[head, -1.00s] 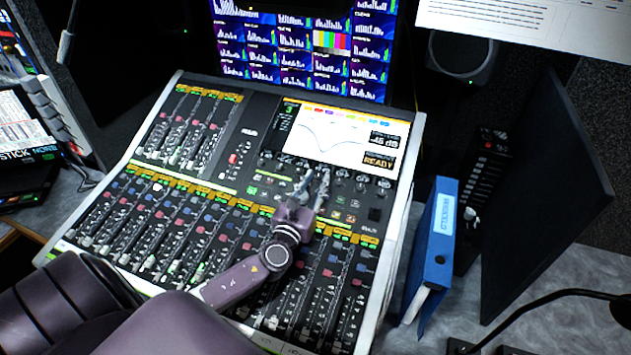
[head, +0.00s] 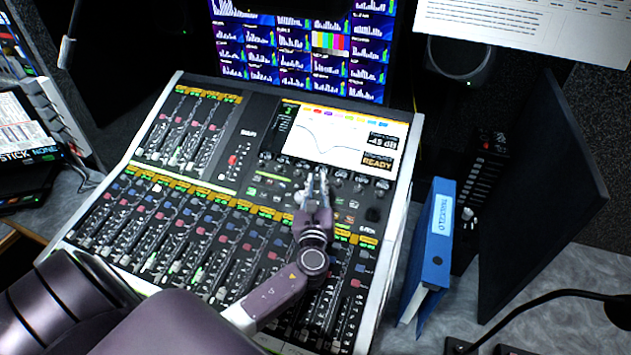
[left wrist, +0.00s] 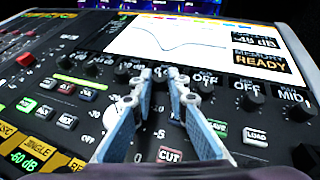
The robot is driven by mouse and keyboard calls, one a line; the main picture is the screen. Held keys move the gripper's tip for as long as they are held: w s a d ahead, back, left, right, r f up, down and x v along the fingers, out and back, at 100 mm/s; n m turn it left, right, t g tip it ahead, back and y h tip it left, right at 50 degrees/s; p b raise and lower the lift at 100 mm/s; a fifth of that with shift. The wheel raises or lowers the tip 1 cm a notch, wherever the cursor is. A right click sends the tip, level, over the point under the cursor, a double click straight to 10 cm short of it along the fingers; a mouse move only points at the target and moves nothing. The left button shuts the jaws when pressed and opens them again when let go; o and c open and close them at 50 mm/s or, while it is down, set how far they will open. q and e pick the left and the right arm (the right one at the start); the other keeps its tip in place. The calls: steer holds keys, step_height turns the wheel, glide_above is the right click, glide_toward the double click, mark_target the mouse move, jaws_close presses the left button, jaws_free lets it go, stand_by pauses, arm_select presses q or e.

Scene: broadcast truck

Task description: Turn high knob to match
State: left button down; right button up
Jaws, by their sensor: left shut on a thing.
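The mixing console (head: 232,195) has a row of small dark knobs below its screen (head: 325,135). My left gripper (head: 317,176) reaches up over the console to this row. In the left wrist view its two fingertips (left wrist: 161,74) are shut on a knob in the row, which they mostly hide. Other knobs stand free to the right (left wrist: 250,101) and left (left wrist: 122,74). I cannot read which knob is labelled high. The screen shows a curve with a dip in the middle, a dB readout and a box reading READY. My right gripper is not in view.
Faders and buttons fill the console's front. A monitor wall (head: 300,50) stands behind it. A blue binder (head: 437,240) and a dark upright panel (head: 545,200) stand to the right. A black lamp arm (head: 560,296) crosses the lower right.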

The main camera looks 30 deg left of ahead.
arm_select(q)
steer(key=n+g+y, duration=0.2)
steer(key=n, duration=0.1)
steer(key=n+g+y+b, duration=0.1)
steer(key=shift+w+d+n+g+y, duration=0.25)
steer(key=shift+d+n+g+y, duration=0.05)
steer(key=shift+d+n, duration=0.1)
steer(key=n+g, duration=0.1)
steer(key=n+g+y+b, duration=0.1)
steer(key=n+g, duration=0.2)
steer(key=shift+w+r+y+b, duration=0.15)
steer(key=shift+w+y+b, duration=0.15)
steer(key=shift+b, duration=0.1)
steer(key=shift+n+g, duration=0.3)
steer(key=shift+g, duration=0.2)
steer(key=shift+r+n+g, duration=0.1)
steer(key=shift+n+g, duration=0.2)
steer(key=c, duration=1.9)
jaws_free()
